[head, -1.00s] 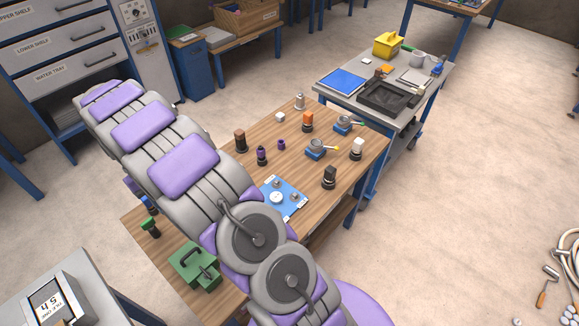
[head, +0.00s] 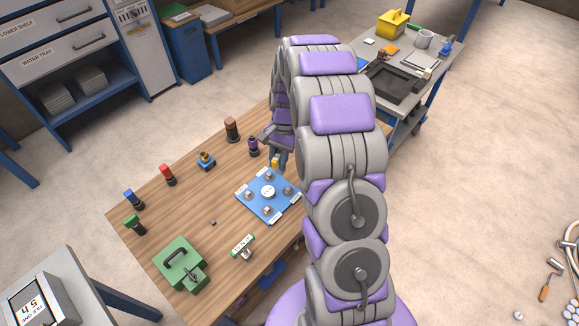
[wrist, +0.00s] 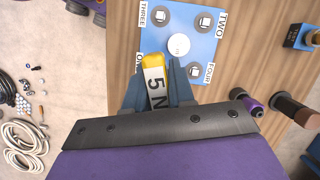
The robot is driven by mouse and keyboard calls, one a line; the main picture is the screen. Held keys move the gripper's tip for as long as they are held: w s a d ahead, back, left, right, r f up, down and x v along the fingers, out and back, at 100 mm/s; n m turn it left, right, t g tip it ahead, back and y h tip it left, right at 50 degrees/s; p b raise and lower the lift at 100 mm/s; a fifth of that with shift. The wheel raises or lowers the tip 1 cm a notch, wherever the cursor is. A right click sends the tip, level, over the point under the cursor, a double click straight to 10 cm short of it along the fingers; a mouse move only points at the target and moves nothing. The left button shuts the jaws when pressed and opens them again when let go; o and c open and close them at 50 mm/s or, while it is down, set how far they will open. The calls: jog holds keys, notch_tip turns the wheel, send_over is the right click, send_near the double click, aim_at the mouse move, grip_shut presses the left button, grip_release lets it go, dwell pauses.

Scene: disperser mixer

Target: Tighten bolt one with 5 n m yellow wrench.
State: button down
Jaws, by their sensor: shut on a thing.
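The blue plate (head: 252,183) lies on the wooden table, with a white round disc (head: 268,191) at its middle and bolts near its corners. In the wrist view it has labels THREE, TWO and FOUR, with bolt three (wrist: 161,17), bolt two (wrist: 204,20) and bolt four (wrist: 193,72) in sight. My gripper (wrist: 160,82) is shut on the yellow wrench (wrist: 153,62), marked "5 N". The wrench's yellow head is over the corner of the partly covered label ONE. Bolt one is hidden, so I cannot tell whether the wrench touches it.
A purple-and-black item (head: 253,146) and a brown-and-black item (head: 232,130) stand close behind the plate. The wood left of the plate is mostly clear.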

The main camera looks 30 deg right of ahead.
jog(key=shift+s+d+f+m+t+y, duration=0.15)
jog(key=shift+s+d+f+m, duration=0.3)
jog(key=shift+f, duration=0.9)
jog(key=shift+d+f+m+t+y, duration=0.1)
jog(key=shift+d+f+m+t, duration=0.15)
jog(key=shift+f+m, duration=0.75)
jog(key=shift+s+d+f+m+t+y, duration=0.15)
jog(key=shift+s+d+f+m, duration=0.15)
jog(key=shift+f, duration=1.35)
jog(key=shift+a+r, duration=0.1)
jog(key=shift+a, duration=0.3)
jog(key=shift+d, duration=0.15)
jog(key=shift+d+p, duration=0.3)
jog(key=shift+p, duration=0.15)
